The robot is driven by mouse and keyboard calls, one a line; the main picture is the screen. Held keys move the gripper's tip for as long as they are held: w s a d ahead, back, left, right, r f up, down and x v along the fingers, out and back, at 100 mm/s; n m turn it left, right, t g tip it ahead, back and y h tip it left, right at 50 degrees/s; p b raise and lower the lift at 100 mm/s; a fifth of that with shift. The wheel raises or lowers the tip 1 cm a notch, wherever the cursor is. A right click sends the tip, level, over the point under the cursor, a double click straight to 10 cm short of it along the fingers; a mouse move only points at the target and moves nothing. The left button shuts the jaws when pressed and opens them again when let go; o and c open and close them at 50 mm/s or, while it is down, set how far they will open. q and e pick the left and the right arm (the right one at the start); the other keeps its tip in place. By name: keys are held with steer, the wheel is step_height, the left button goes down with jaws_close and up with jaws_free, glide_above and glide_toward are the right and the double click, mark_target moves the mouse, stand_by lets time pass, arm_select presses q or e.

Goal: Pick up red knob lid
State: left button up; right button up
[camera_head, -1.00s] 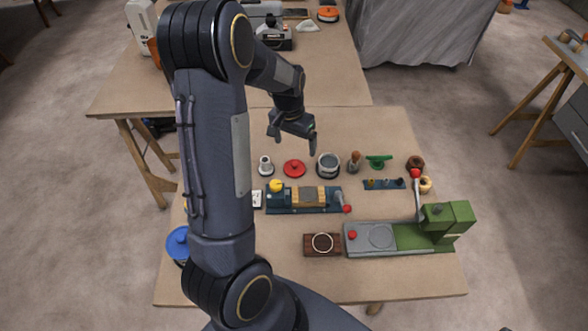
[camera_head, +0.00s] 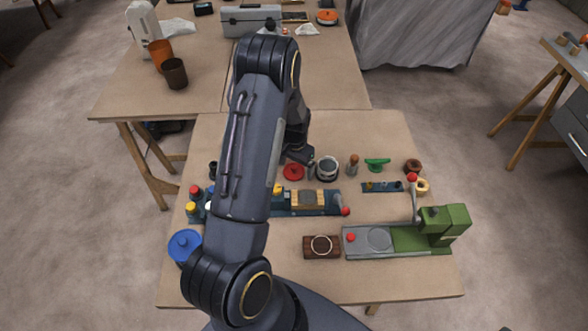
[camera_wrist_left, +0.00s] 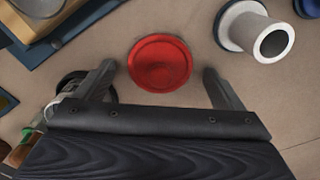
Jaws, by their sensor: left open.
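My left gripper (camera_wrist_left: 163,78) is open, with one finger to each side of the lid and nothing held. In the head view my left gripper (camera_head: 297,157) is over the lid's far side, partly hidden by its own arm. I cannot tell its exact height above the table. My right gripper is not in view.
A grey pot (camera_head: 327,168) stands just right of the lid. A blue lid (camera_head: 184,245) is at left.

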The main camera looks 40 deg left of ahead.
arm_select(q)
steer(key=c, duration=1.1)
steer(key=shift+o, duration=0.2)
steer(key=shift+r, duration=0.1)
